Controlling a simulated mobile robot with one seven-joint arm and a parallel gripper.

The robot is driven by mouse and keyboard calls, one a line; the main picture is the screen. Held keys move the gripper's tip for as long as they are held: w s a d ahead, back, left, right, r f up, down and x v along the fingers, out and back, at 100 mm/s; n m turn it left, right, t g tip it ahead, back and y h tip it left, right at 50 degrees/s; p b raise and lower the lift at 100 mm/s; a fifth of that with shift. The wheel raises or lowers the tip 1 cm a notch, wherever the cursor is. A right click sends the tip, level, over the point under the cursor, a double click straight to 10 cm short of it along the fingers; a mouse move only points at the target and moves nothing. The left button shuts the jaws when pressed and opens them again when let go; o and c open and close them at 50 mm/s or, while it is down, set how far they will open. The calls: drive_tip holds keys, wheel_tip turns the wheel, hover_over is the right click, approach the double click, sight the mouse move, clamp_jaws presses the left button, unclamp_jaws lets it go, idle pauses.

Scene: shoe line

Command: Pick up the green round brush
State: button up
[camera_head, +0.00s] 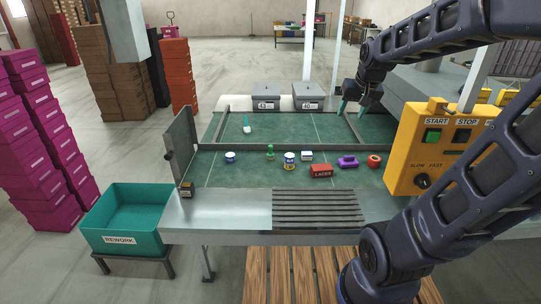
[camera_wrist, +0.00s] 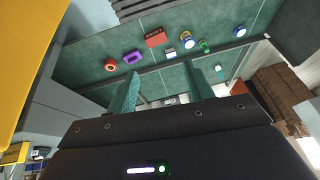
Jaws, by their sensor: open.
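The green round brush (camera_head: 270,152) stands on the green work surface, left of the middle, with a knob-like top. It also shows small in the wrist view (camera_wrist: 205,46). My gripper (camera_head: 353,108) hangs over the far right part of the surface, behind and to the right of the brush and well apart from it. Its two teal fingers are spread in the wrist view (camera_wrist: 163,72), with nothing held between them.
Near the brush are a blue-white tin (camera_head: 230,157), a yellow-blue tin (camera_head: 290,161), a red LACES box (camera_head: 321,171), a purple item (camera_head: 348,161) and a red-orange roll (camera_head: 374,161). A teal-white item (camera_head: 246,125) lies beyond the divider. A yellow control box (camera_head: 432,150) stands at right.

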drive_tip(key=w+a+f, duration=0.2)
drive_tip(key=w, duration=0.4)
drive_tip(key=w+a+f, duration=0.2)
drive_tip(key=w, duration=0.4)
drive_tip(key=t+h, duration=0.1)
drive_tip(key=t, duration=0.1)
hover_over(271, 150)
drive_tip(key=s, duration=0.4)
wheel_tip(271, 150, down, 30)
drive_tip(key=x, duration=0.5)
drive_tip(key=shift+w+a+f, duration=0.1)
drive_tip(key=shift+w+f, duration=0.1)
drive_tip(key=shift+x, duration=2.6)
drive_tip(key=shift+w+r, duration=0.15)
drive_tip(key=c, duration=1)
